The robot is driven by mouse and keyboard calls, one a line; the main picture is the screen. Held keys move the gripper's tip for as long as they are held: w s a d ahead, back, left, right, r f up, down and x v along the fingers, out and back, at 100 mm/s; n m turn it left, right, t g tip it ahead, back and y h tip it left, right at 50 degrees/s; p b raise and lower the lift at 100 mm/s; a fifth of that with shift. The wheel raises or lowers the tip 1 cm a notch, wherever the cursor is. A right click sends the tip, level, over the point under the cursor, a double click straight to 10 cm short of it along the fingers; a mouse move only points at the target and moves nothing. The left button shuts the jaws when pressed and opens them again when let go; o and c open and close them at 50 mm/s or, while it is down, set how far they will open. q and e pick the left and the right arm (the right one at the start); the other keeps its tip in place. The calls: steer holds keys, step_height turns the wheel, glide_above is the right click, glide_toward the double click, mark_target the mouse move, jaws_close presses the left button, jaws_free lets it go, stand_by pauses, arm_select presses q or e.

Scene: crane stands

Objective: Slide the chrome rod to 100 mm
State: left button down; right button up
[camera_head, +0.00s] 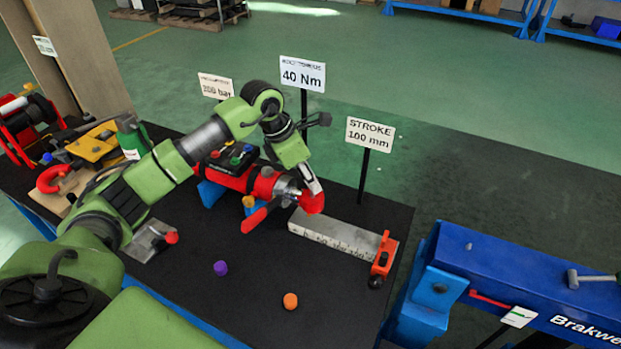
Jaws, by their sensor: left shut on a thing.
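A red cylinder unit (235,177) lies on the black table top, and the chrome rod (285,187) sticks out of its right end. A red end piece (311,203) sits at the rod's tip. My left gripper (313,187) reaches down from above and is shut at this red end piece; the exact contact is partly hidden by the fingers. A pale scale block (335,233) runs right from below the rod tip. A red stop piece (384,254) stands at its right end. A sign (370,134) behind reads "STROKE 100 mm". My right gripper is not in view.
A "40 Nm" sign (302,74) rises behind my wrist. A blue bench (520,275) stands right of the table, with a gap between.

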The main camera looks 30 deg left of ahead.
arm_select(q)
steer(key=d+b, duration=0.1)
steer(key=d, duration=0.9)
steer(key=shift+w+d, duration=0.2)
steer(key=shift+w, duration=0.05)
steer(key=c, duration=1.8)
jaws_free()
steer(key=shift+a, duration=0.15)
steer(key=v, duration=1.2)
steer(key=shift+f, duration=0.1)
